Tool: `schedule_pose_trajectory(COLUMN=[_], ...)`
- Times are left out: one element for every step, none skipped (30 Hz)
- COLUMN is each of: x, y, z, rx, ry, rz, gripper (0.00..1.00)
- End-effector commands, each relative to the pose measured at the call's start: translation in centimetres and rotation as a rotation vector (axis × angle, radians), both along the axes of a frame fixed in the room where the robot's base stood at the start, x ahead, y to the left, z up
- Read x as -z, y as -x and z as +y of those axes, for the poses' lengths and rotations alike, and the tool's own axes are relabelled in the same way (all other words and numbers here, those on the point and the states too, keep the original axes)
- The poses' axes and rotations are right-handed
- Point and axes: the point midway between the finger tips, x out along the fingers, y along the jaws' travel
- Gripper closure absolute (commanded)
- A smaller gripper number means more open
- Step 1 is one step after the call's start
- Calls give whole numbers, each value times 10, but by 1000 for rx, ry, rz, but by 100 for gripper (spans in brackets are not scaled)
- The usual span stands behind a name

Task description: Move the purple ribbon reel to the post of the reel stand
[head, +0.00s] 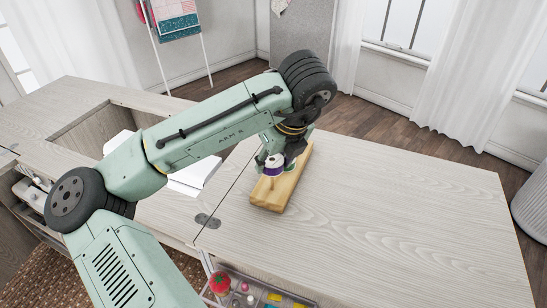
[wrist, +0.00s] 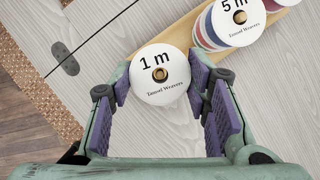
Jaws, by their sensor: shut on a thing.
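The purple ribbon reel (head: 273,170) has a white top and a purple band. In the wrist view its white face, marked "1 m" (wrist: 160,88), sits between the two purple finger pads. My gripper (head: 274,157) is shut on it, and the fingers also show in the wrist view (wrist: 160,82). The wooden reel stand (head: 293,189) lies on the table under my gripper. The reel is over the stand's near end, with a short post seemingly just beneath it. Its centre hole shows a brownish ring; I cannot tell whether the post is inside.
A stack of reels topped by a "5 m" face (wrist: 237,22) stands farther along the stand, close to my right finger. The tabletop (head: 400,205) right of the stand is clear. An open drawer holds a red pincushion (head: 220,281) and spools below the front edge.

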Motion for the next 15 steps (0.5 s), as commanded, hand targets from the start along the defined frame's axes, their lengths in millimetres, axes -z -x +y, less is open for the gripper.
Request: schedule_pose_trajectory(x=[0, 0, 0, 0, 0, 0, 0, 0, 0, 0, 0, 0, 0, 0, 0], y=[0, 0, 0, 0, 0, 0, 0, 0, 0, 0, 0, 0, 0, 0, 0], z=[0, 0, 0, 0, 0, 0, 0, 0, 0, 0, 0, 0, 0, 0, 0], rx=[0, 0, 0, 0, 0, 0, 0, 0, 0, 0, 0, 0, 0, 0, 0], ry=[0, 0, 0, 0, 0, 0, 0, 0, 0, 0, 0, 0, 0, 0, 0], rz=[0, 0, 0, 0, 0, 0, 0, 0, 0, 0, 0, 0, 0, 0, 0], gripper=[78, 55, 52, 50, 48, 46, 44, 42, 39, 37, 35, 33, 33, 33, 33])
